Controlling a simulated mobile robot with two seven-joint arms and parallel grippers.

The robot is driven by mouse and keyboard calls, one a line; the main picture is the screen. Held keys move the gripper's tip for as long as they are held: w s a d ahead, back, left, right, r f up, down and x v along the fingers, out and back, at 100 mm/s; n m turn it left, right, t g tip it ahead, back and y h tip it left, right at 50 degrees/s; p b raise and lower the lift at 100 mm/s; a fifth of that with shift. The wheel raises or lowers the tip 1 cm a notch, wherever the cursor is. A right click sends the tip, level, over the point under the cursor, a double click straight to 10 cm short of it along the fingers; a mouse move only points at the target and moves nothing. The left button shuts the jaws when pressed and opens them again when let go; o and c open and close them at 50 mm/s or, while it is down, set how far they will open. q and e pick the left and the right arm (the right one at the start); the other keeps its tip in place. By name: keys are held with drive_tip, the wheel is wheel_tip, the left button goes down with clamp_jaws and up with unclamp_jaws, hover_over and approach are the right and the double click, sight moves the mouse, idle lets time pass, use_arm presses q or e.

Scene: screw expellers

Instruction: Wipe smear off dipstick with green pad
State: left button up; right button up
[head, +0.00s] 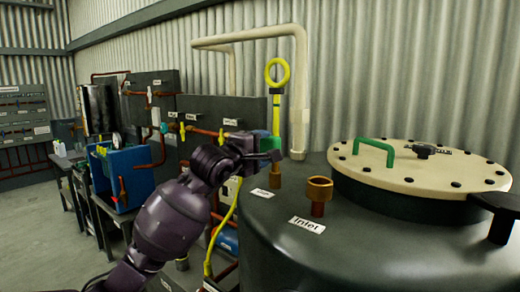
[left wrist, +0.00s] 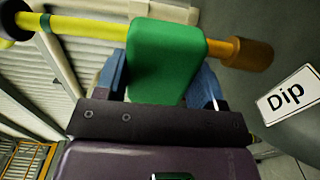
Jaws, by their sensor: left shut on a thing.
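The dipstick (head: 276,112) stands upright in a brass port (head: 275,178) on the dark tank, with a yellow ring handle (head: 277,75) on top. In the left wrist view, its yellow rod (left wrist: 90,29) runs across to the brass port (left wrist: 250,54). My left gripper (head: 268,155) is shut on the green pad (left wrist: 166,55), which sits between its blue fingers. The pad overlaps the lower rod just above the port and hides part of it; I cannot tell whether they touch. No smear can be made out. My right gripper is not in view.
A second brass port (head: 318,192) stands by the "Inlet" label (head: 307,225). The cream lid (head: 420,168) with a green handle is at the right. A cream pipe (head: 300,90) rises behind the dipstick. The "Dip" label (left wrist: 288,95) lies beside the dipstick port.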

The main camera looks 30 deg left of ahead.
use_arm(q)
drive_tip(key=shift+s+d, duration=0.1)
drive_tip(key=shift+d, duration=0.9)
drive_tip(key=shift+s+d, duration=0.1)
drive_tip(key=shift+d, duration=0.75)
drive_tip(key=shift+b, duration=0.6)
drive_tip(key=shift+w+a+b, duration=0.25)
drive_tip(key=shift+a+b, duration=0.2)
drive_tip(key=shift+a, duration=1.35)
drive_tip(key=shift+w+a, duration=0.1)
drive_tip(key=shift+a, duration=0.1)
drive_tip(key=shift+s+a, duration=0.2)
drive_tip(key=shift+s, duration=2.7)
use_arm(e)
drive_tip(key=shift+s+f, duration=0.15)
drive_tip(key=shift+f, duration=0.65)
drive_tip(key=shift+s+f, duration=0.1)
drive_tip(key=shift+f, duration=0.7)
